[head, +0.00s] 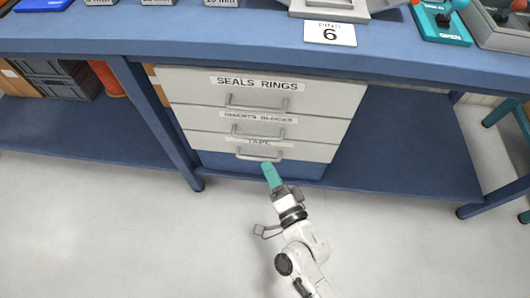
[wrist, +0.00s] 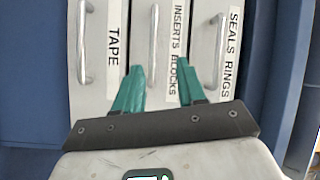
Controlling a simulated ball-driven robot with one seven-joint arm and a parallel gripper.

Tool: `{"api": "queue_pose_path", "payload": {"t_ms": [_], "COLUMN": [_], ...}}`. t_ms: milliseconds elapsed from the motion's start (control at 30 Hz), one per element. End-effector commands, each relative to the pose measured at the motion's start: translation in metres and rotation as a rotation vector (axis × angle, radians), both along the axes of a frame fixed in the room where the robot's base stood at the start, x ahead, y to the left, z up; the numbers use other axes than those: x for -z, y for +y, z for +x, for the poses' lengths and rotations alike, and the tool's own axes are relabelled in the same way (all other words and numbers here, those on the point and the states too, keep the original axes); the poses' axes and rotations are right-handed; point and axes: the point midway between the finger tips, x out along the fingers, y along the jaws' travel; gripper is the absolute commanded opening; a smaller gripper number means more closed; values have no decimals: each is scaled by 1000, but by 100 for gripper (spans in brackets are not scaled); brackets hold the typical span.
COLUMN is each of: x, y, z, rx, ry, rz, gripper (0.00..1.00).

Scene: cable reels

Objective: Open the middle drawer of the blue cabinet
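The cabinet (head: 262,166) has a blue body and three pale grey drawer fronts, all closed. The middle drawer (head: 200,118), labelled INSERTS BLOCKS, has a grey bar handle (head: 258,136). In the wrist view the drawers appear turned sideways, with the middle drawer (wrist: 140,30) in the centre and its handle (wrist: 154,40) upright. My gripper (wrist: 160,67) has teal fingers that are apart and empty. In the wrist view, the handle lies between the fingertips in the picture. In the head view my gripper (head: 267,165) is below the lowest handle, in front of the cabinet; its distance is unclear.
The SEALS RINGS drawer (head: 195,88) is above and the TAPE drawer (head: 210,142) below, each with a bar handle. A blue workbench (head: 230,42) covers the cabinet, with a leg (head: 160,125) to its left. The pale floor (head: 120,230) in front is clear.

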Motion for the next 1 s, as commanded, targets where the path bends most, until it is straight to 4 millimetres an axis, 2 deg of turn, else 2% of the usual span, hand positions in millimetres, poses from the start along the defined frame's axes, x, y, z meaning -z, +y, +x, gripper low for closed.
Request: {"api": "queue_pose_path", "payload": {"t_ms": [33, 100, 367, 467, 800, 1000], "x": [17, 23, 29, 26, 17, 12], "y": [6, 8, 9, 13, 34, 42], "z": [0, 0, 4, 15, 70, 92], "rx": [20, 57, 117, 119, 118, 118], "ry": [-6, -13, -26, -28, -29, -29], "rz": [62, 136, 249, 251, 249, 247], "gripper": [40, 40, 40, 40, 40, 40]}}
